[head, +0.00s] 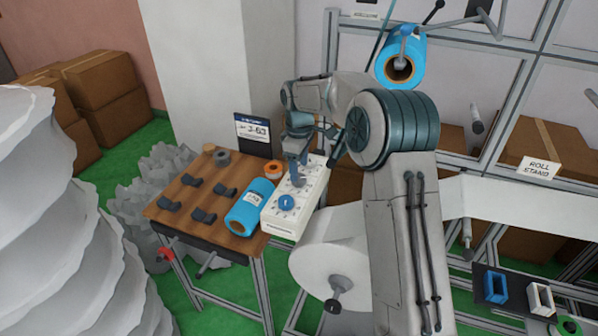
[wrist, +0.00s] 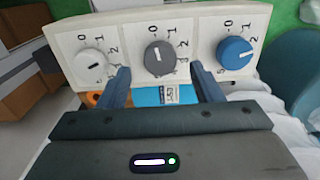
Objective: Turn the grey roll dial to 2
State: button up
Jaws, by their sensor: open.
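The grey dial (wrist: 159,57) is the middle one of three on a white control box (wrist: 122,32). Its light mark points up, roughly toward the 0; numbers 1 and 2 stand to its right. My gripper (wrist: 164,78) is open, with one finger on each side of the grey dial in the wrist view. I cannot tell whether either finger touches it. In the head view my gripper (head: 297,176) is over the white box (head: 284,224), hiding much of the grey dial.
A white dial (wrist: 92,63) and a blue dial (wrist: 235,53) flank the grey one closely. A blue roll (head: 250,207) lies beside the box on the wooden table (head: 190,222), with an orange roll (head: 273,170) and several dark holders. A sign (head: 253,131) stands behind.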

aim_at(299, 181)
jog(key=shift+f, duration=1.7)
jog(key=c, duration=1)
